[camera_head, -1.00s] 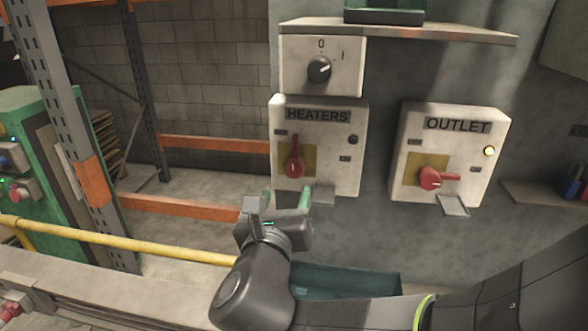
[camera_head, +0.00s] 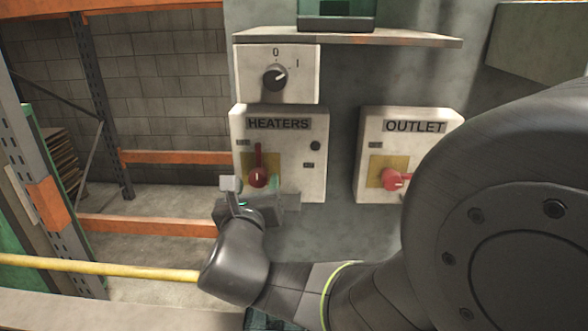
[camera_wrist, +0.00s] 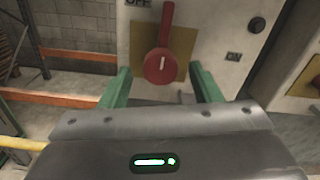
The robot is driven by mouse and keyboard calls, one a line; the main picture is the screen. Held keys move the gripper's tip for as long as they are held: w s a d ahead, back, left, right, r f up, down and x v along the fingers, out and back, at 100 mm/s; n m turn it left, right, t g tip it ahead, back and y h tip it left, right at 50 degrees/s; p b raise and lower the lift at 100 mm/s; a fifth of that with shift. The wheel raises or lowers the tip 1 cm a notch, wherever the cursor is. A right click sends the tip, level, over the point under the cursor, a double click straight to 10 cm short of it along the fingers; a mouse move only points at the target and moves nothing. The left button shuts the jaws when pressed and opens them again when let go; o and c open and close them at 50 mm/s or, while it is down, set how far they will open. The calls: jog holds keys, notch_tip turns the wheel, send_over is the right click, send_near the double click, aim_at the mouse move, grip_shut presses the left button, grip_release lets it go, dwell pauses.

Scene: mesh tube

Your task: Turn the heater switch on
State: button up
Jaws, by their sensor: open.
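The heater switch is a red rotary handle (camera_head: 258,177) on a yellow plate, on the white box labelled HEATERS (camera_head: 306,180). The handle points upward, towards the OFF label in the wrist view; the ON label (camera_wrist: 233,56) is to the right of it. My gripper (camera_head: 251,185) is open just in front of and slightly below the handle. In the wrist view the red handle (camera_wrist: 161,66) stands between and beyond the two green fingers (camera_wrist: 160,88), apart from both. The lamp on the HEATERS box (camera_head: 315,146) is dark.
An OUTLET box (camera_head: 437,150) with a sideways red handle (camera_head: 393,179) is to the right, partly hidden by my arm. A dial box (camera_head: 300,88) and a shelf (camera_head: 400,38) are above. A yellow rail (camera_head: 100,268) runs at lower left.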

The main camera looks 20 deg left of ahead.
aim_at(258, 182)
jog(key=shift+x, duration=1.65)
jog(key=c, duration=1)
